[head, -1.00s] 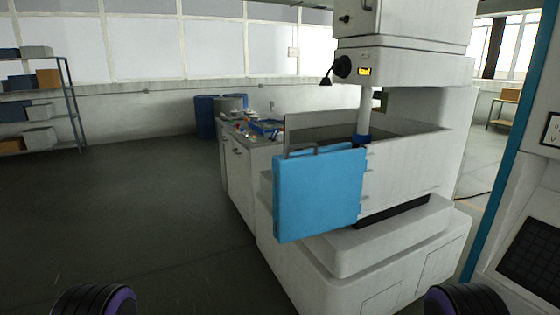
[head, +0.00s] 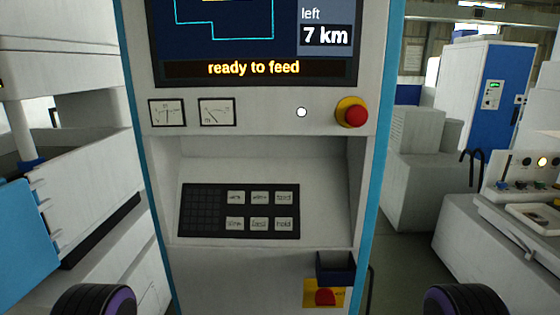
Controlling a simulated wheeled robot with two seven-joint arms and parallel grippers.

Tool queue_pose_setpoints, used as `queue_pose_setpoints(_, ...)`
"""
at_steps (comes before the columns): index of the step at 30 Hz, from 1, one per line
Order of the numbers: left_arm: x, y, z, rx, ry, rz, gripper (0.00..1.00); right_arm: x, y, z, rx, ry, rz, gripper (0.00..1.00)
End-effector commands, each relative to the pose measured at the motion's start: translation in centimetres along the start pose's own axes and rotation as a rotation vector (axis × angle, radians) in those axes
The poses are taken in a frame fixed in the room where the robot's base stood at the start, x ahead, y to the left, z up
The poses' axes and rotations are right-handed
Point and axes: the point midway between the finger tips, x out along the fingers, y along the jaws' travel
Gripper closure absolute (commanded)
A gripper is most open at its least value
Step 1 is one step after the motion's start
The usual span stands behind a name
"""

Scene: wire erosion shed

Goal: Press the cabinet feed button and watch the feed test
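The cabinet (head: 165,150), white with blue side edges, stands straight ahead in the head view. Its dark keypad panel (head: 188,236) has two rows of pale keys with small, blurred labels. The top-right key (head: 283,198) and the bottom-middle key (head: 259,223) both could read "feed"; I cannot tell which is the feed button. The screen (head: 240,30) above shows a cyan outline, "left 7 km" and an amber line ending in "feed". Neither gripper shows in the head view; only dark, purple-rimmed parts of my arms show at the bottom corners.
A red mushroom button (head: 355,115) on yellow, a small white lamp (head: 301,112) and two dial gauges (head: 166,112) sit below the screen. A dark blue holder (head: 335,268) sticks out low, near a red-and-yellow switch (head: 324,295). Machines flank both sides.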

Motion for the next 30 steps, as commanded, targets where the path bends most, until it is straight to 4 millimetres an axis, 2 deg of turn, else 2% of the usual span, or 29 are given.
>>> queue_pose_setpoints(9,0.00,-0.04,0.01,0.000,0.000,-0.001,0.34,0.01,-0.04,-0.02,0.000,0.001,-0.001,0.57)
queue_pose_setpoints(11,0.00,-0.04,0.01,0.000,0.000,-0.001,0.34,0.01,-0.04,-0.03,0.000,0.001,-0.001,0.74)
queue_pose_setpoints(13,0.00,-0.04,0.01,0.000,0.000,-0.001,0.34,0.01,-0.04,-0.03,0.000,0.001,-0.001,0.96)
queue_pose_setpoints(14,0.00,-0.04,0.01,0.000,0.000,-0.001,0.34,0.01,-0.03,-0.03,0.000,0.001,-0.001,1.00)
queue_pose_setpoints(30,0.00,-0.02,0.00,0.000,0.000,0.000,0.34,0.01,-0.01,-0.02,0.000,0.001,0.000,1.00)
